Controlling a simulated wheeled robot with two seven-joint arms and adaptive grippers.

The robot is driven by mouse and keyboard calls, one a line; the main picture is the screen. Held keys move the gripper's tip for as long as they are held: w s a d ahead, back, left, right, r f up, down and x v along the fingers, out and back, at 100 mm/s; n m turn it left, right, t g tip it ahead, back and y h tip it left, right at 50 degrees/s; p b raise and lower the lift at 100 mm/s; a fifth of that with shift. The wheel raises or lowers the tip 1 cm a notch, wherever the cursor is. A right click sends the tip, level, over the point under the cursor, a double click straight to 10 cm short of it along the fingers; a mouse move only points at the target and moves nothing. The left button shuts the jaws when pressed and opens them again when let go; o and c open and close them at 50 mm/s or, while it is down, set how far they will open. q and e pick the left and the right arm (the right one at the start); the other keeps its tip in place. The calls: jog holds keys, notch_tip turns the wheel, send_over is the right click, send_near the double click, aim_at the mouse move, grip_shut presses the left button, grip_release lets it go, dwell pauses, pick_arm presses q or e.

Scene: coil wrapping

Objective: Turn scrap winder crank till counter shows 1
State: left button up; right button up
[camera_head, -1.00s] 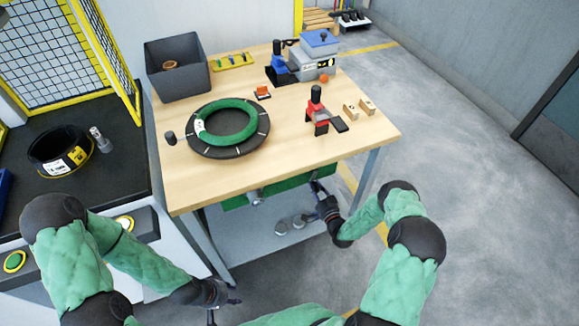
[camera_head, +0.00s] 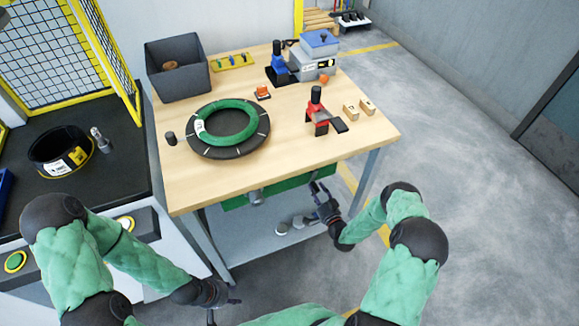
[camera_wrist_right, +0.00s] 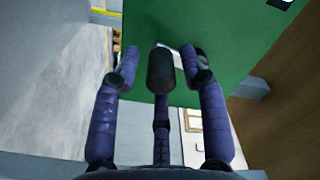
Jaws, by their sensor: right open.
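A green panel (camera_head: 290,188) hangs under the front edge of the wooden table; it fills much of the right wrist view (camera_wrist_right: 225,45). A dark cylinder (camera_wrist_right: 160,70), which looks like a crank handle, stands in front of the panel between my right gripper's fingers. My right gripper (camera_head: 318,190) is open below the table's front edge; in the wrist view its fingers (camera_wrist_right: 160,75) stand apart on both sides of the cylinder. I cannot tell whether they touch it. No counter reading is legible. My left gripper (camera_head: 225,308) is low at the front, its fingers apart and empty.
The wooden table (camera_head: 230,185) carries a green coil (camera_head: 229,120) on a dark round plate, a red clamp-like device (camera_head: 317,115), a grey bin (camera_head: 178,68) and a blue-topped machine (camera_head: 318,52). Grey discs (camera_head: 298,222) lie on the lower shelf. Floor at right is clear.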

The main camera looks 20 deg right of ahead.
jog(key=s+p, duration=0.1)
jog(key=s, duration=0.6)
jog(key=shift+s+d, duration=0.3)
jog(key=shift+s, duration=0.05)
dwell(0.7)
